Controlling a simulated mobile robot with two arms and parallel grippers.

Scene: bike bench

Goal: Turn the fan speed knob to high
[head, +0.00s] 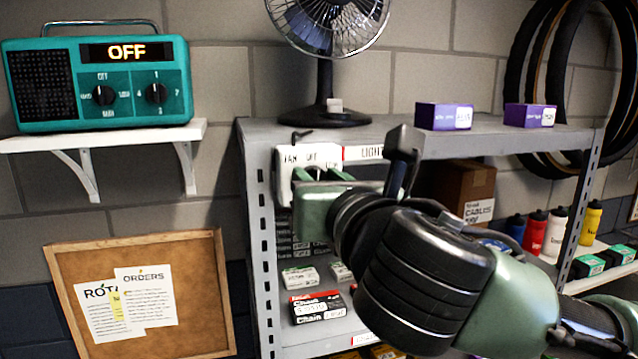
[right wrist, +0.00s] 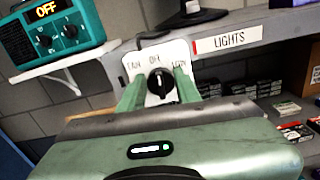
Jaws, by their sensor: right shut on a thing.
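The fan switch plate (head: 291,158) is white and sits on the front of the grey shelf, under the fan (head: 325,60). In the right wrist view its black knob (right wrist: 160,84) shows, with a pale mark pointing up towards OFF. Other words on the plate are small; one at the right looks like LOW. A HIGH label is not readable. My right gripper (right wrist: 158,88) is shut on the knob, one green finger on each side. In the head view the gripper (head: 322,178) hides the knob. My left gripper is not in view.
A LIGHTS label (right wrist: 222,42) is right of the plate. A teal radio (head: 100,85) reading OFF, with its own knobs, stands on a white wall shelf (head: 110,138). Purple boxes (head: 443,116) sit on the grey shelf top. Boxes and bottles fill lower shelves.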

